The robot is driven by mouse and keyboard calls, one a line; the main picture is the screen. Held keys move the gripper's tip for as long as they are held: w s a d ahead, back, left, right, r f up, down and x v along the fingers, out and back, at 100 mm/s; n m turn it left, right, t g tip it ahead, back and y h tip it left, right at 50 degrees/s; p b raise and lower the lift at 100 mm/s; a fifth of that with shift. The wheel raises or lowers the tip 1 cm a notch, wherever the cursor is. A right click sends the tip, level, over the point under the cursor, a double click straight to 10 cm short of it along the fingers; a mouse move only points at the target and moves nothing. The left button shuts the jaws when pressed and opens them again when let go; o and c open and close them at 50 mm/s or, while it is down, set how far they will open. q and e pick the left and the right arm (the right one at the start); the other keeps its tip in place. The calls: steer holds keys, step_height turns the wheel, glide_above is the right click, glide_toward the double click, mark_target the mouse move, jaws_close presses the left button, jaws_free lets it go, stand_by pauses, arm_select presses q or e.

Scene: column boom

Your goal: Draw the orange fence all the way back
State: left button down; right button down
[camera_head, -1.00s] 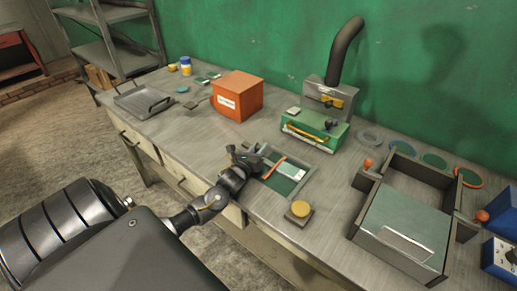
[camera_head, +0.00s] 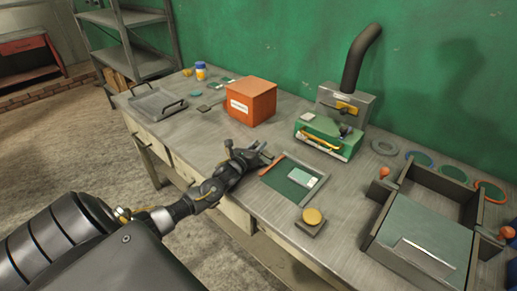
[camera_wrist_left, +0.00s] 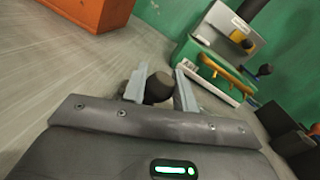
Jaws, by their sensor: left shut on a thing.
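The orange fence (camera_head: 272,164) is a thin bar lying along the left edge of the green recess (camera_head: 280,185) in the bench top. A pale card (camera_head: 303,177) lies in the recess, to the right of the fence and apart from it. My left gripper (camera_head: 262,153) is just left of the fence's far end. In the left wrist view its fingers (camera_wrist_left: 160,88) are shut on a dark round knob (camera_wrist_left: 158,87). The orange bar does not show there, and the knob's join to it is hidden. My right gripper is not in view.
A yellow button (camera_head: 312,216) stands in front of the recess. An orange box (camera_head: 250,101) and a green machine (camera_head: 328,138) stand behind it. A grey open box (camera_head: 372,241) is to the right, a handled tray (camera_head: 157,103) to the far left. Bench left of the gripper is clear.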

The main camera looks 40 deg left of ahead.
arm_select(q)
steer(key=c, duration=1.5)
jaws_free()
steer(key=shift+a+r, duration=0.1)
steer(key=shift+a, duration=0.15)
steer(key=o, duration=0.3)
steer(key=shift+o, duration=0.4)
steer(key=shift+s+d+f, duration=0.1)
steer(key=shift+s+f, duration=0.1)
steer(key=shift+s, duration=0.1)
steer(key=s, duration=0.3)
steer(key=s+b, duration=0.1)
steer(key=s, duration=0.4)
steer(key=shift+s+d+b, duration=0.3)
steer(key=shift+s+d, duration=0.1)
steer(key=shift+s+r, duration=0.1)
steer(key=shift+s, duration=0.55)
